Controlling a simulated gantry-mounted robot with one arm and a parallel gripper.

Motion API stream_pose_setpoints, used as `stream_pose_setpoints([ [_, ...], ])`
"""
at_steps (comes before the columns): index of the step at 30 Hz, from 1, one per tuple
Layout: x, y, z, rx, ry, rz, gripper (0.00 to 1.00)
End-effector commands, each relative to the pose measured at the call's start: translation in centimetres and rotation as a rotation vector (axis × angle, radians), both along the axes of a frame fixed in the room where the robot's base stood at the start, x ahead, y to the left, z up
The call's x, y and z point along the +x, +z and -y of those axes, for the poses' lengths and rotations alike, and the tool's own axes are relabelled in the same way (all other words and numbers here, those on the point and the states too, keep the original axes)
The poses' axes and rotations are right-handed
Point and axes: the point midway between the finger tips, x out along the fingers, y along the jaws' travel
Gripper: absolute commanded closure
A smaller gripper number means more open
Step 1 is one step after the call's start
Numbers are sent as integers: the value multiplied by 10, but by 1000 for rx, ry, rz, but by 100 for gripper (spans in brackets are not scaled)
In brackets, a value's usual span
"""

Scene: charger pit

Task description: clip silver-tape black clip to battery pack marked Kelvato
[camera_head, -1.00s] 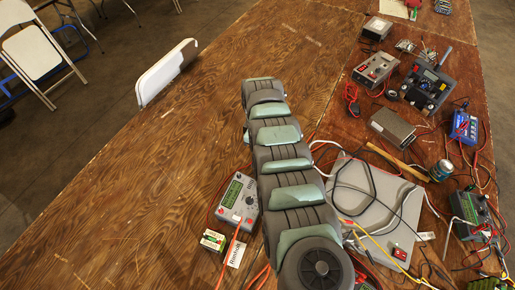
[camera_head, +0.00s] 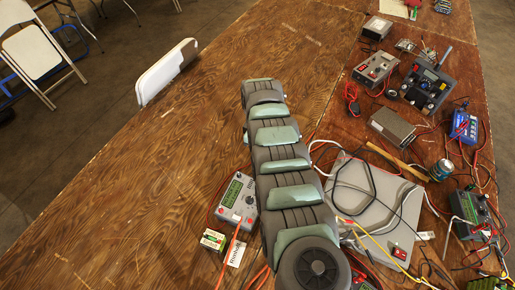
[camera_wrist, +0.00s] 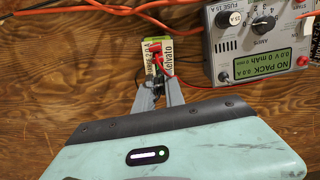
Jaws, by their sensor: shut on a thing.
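The battery pack marked Kelvato (camera_wrist: 148,47) lies on the wooden table in the wrist view, just beyond my fingertips. Red clip parts (camera_wrist: 168,61) show there, over the pack's near side.
A grey charger (camera_wrist: 262,38) with a green display reading NO PACK stands right of the pack; it also shows in the head view (camera_head: 238,199). Red leads (camera_wrist: 100,10) cross behind the pack. A grey panel (camera_head: 375,205) lies right of my arm. Left of the pack, the table (camera_head: 130,190) is clear.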

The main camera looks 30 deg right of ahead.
Motion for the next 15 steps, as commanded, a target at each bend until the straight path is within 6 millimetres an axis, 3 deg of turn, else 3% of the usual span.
stream_pose_setpoints([
  [6,0,0,0,0,0,0,100],
  [7,0,0,0,0,0,0,84],
  [15,0,0,0,0,0,0,62],
])
